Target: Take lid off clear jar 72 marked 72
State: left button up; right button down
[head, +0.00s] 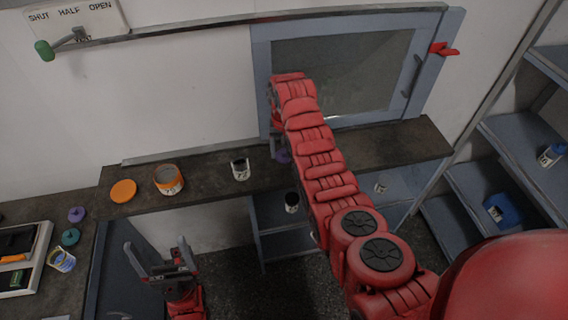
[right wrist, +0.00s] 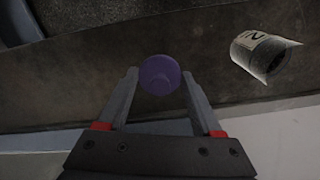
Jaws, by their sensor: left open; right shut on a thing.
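My right gripper (right wrist: 160,76) is shut on a round purple lid (right wrist: 160,75), which sits between its two fingertips in the right wrist view. In the head view, a bit of the purple lid (head: 284,156) shows beside my right arm, over the dark shelf. Whether a jar is under the lid is hidden. A labelled jar (right wrist: 265,56) with a dark open mouth stands near it; part of its mark shows, but I cannot read it as 72. In the head view it seems to be the jar (head: 240,169) left of my gripper. My left gripper (head: 159,250) is open and empty, low in front of the shelf.
An orange jar (head: 168,180) and an orange lid (head: 123,191) are on the dark shelf (head: 210,180). On the left bench are a purple lid (head: 76,214), a teal lid (head: 70,237) and a clear jar (head: 62,261). A framed window (head: 340,70) stands behind my right arm.

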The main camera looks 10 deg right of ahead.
aim_at(284, 158)
jog(key=shift+w+f, duration=0.1)
jog(key=shift+w, duration=0.25)
notch_tip(284, 158, down, 3)
jog(key=shift+r+p, duration=0.1)
jog(key=shift+p, duration=0.75)
jog(key=shift+f, duration=0.3)
jog(key=shift+f, duration=0.1)
jog(key=shift+f, duration=0.15)
jog(key=shift+c, duration=0.2)
grip_release()
